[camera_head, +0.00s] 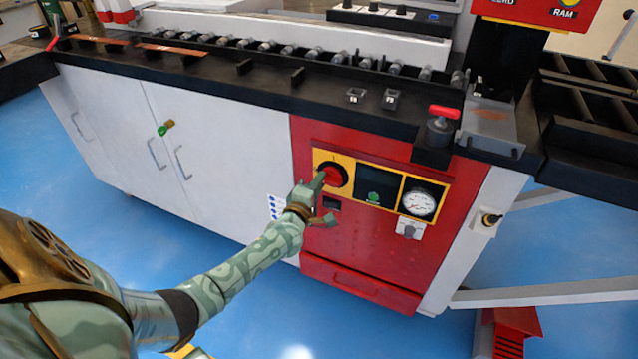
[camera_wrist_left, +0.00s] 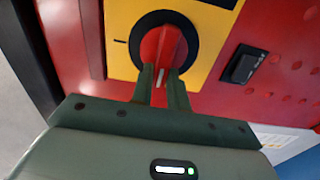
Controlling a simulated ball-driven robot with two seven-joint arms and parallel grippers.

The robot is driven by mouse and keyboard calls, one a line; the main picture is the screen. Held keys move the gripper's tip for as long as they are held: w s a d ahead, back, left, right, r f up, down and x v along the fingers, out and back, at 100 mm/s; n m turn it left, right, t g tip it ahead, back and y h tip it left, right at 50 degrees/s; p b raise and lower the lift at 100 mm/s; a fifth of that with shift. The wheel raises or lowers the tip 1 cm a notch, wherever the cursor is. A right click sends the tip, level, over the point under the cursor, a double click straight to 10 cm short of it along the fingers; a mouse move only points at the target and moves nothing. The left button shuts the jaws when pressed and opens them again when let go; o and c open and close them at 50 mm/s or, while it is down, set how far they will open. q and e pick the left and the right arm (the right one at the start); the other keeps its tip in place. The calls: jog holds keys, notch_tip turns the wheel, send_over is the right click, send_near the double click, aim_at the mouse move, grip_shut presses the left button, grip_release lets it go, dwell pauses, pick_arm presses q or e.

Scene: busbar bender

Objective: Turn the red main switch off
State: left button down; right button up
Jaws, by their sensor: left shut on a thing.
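The red main switch (camera_head: 333,175) is a red rotary knob on a black disc, set in a yellow plate on the red front panel. In the left wrist view the knob (camera_wrist_left: 163,47) stands out from its black ring, with its grip bar pointing roughly down toward my fingers. My left gripper (camera_head: 318,184) reaches the knob from the left. In the wrist view its two fingers (camera_wrist_left: 162,90) are closed on the lower end of the knob's bar. The fingers partly hide the knob in the head view. My right gripper is not in view.
Right of the switch sit a dark display (camera_head: 375,185) and a round gauge (camera_head: 419,203). A black rocker switch (camera_wrist_left: 243,66) is beside the yellow plate. A black worktop (camera_head: 210,75) overhangs the panel, with a red-handled knob (camera_head: 443,113) on it.

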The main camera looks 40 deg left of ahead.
pick_arm(q)
jog(key=shift+f+n, duration=0.15)
jog(key=shift+n, duration=0.15)
jog(key=c, duration=1.4)
grip_release()
jog(key=shift+o, duration=0.2)
jog(key=shift+s, duration=0.1)
